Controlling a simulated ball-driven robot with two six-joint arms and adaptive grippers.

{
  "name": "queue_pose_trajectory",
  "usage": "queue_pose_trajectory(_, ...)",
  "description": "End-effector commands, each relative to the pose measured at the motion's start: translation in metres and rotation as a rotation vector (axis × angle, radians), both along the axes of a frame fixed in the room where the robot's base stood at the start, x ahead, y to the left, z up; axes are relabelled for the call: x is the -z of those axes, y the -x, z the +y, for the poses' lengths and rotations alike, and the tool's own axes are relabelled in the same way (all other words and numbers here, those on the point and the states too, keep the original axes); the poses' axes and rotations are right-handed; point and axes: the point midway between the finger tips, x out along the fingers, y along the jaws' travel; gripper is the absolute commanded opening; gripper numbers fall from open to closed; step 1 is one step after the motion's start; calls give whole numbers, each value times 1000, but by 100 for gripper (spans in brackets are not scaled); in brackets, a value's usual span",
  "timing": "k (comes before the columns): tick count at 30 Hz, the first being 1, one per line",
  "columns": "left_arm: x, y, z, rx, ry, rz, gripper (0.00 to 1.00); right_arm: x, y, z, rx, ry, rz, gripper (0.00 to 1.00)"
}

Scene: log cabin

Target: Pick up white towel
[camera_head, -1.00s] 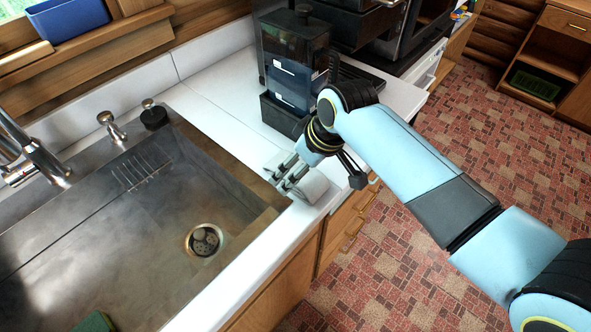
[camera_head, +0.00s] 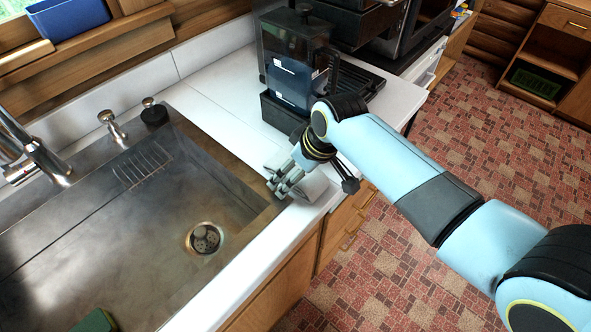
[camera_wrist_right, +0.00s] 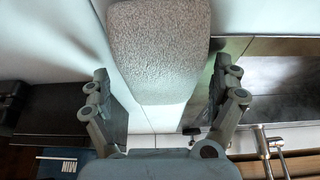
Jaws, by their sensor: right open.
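The white towel (camera_head: 313,187) lies on the white counter strip by the sink's right corner, partly hidden by my right gripper. In the right wrist view the towel (camera_wrist_right: 160,45) is a pale, textured, rounded bundle. My right gripper (camera_head: 281,184) is at the towel, its fingers pointing toward the sink corner. In the right wrist view the gripper (camera_wrist_right: 162,90) is open, with one finger on each side of the towel's near end and visible gaps between. My left gripper is not in view.
The steel sink (camera_head: 150,235) with a drain lies left of the towel. A dark coffee machine (camera_head: 295,70) stands on the counter (camera_head: 215,90) just behind my right gripper. The tap (camera_head: 35,155) is at the far left. Open tiled floor lies to the right.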

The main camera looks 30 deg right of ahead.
Motion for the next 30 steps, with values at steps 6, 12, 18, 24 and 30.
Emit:
queue_pose_trajectory(6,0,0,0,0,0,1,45,0,0,0,0,0,0,95)
queue_pose_trajectory(12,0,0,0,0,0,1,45,0,0,0,-1,1,0,70)
queue_pose_trajectory(18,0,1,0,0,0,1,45,1,0,-2,0,5,0,44)
queue_pose_trajectory(24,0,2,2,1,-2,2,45,1,0,-2,-1,6,1,35)
queue_pose_trajectory(30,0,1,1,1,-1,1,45,2,1,-2,-1,5,4,35)
